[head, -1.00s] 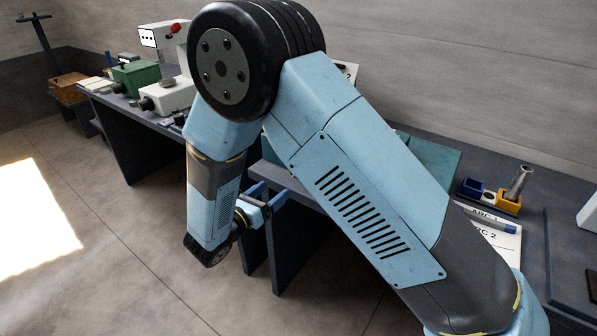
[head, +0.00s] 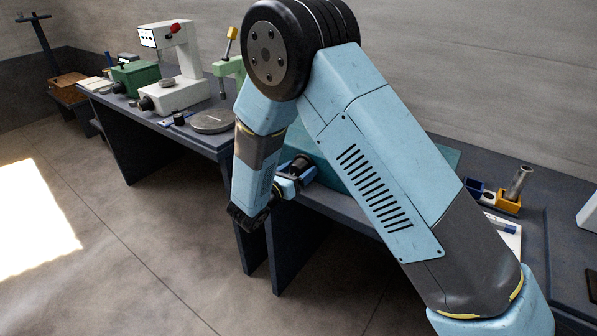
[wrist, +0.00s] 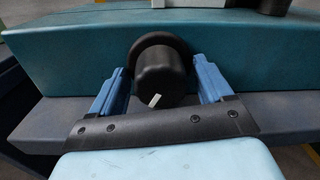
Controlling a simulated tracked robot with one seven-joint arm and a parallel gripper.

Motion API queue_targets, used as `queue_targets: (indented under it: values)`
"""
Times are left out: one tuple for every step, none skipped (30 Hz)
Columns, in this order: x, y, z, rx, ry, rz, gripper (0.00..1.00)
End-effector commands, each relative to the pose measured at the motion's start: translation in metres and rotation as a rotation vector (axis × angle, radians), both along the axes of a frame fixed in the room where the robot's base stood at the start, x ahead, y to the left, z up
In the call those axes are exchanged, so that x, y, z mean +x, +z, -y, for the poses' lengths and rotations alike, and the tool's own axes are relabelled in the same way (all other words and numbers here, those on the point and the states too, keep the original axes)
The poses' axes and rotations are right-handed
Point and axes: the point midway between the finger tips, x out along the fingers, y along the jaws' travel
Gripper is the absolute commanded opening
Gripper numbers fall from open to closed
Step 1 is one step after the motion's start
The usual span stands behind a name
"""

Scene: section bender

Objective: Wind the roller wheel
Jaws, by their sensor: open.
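A black round wheel or knob (wrist: 160,72) with a white mark on its face sticks out from the front of a teal machine body (wrist: 70,50) in the wrist view. My gripper (wrist: 161,80) is open, with one blue finger to the left and one to the right of the black knob. Whether either finger touches it I cannot tell. In the head view my gripper (head: 290,184) is at the bench front, beside the dark knob (head: 302,166). My arm hides much of the teal machine (head: 325,177) there.
A dark bench (head: 360,223) carries the machine. To the left stand a white press-like machine (head: 180,85) and a green box (head: 135,78). At right are an orange block (head: 508,203) with a metal tube and a white sheet (head: 508,232). The floor in front is clear.

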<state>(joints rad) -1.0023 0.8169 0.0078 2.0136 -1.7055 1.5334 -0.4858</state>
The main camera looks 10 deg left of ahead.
Motion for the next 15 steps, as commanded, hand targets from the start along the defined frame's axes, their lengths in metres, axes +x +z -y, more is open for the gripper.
queue_targets:
  values:
    - [0.0001, 0.0000, 0.0000, 0.000, 0.000, 0.000, 0.79]
    - [0.0000, 0.0000, -0.0001, 0.000, 0.000, 0.000, 0.79]
    - [-0.0001, 0.0000, -0.0001, 0.000, 0.000, 0.000, 0.79]
    - [-0.0001, 0.0000, -0.0001, 0.000, 0.000, 0.000, 0.79]
    - [-0.0001, 0.0000, -0.0002, 0.000, 0.000, 0.000, 0.79]
    - [-0.0001, 0.0000, -0.0002, 0.000, 0.000, 0.000, 0.77]
    - [-0.0002, 0.0000, -0.0002, 0.000, 0.000, 0.000, 0.74]
    - [-0.0002, 0.0000, -0.0002, 0.000, 0.000, 0.000, 0.72]
    - [-0.0002, 0.0000, -0.0002, 0.000, 0.000, 0.000, 0.68]
    - [-0.0003, 0.0000, -0.0003, 0.000, 0.000, 0.000, 0.65]
    - [-0.0003, 0.0000, -0.0003, 0.000, 0.000, 0.000, 0.62]
    - [-0.0004, 0.0001, -0.0003, 0.000, 0.000, 0.000, 0.58]
    - [-0.0004, 0.0001, -0.0004, 0.000, 0.001, 0.000, 0.55]
    - [-0.0004, 0.0001, -0.0004, 0.000, 0.001, 0.000, 0.52]
    - [-0.0003, 0.0000, -0.0005, 0.000, 0.001, 0.000, 0.49]
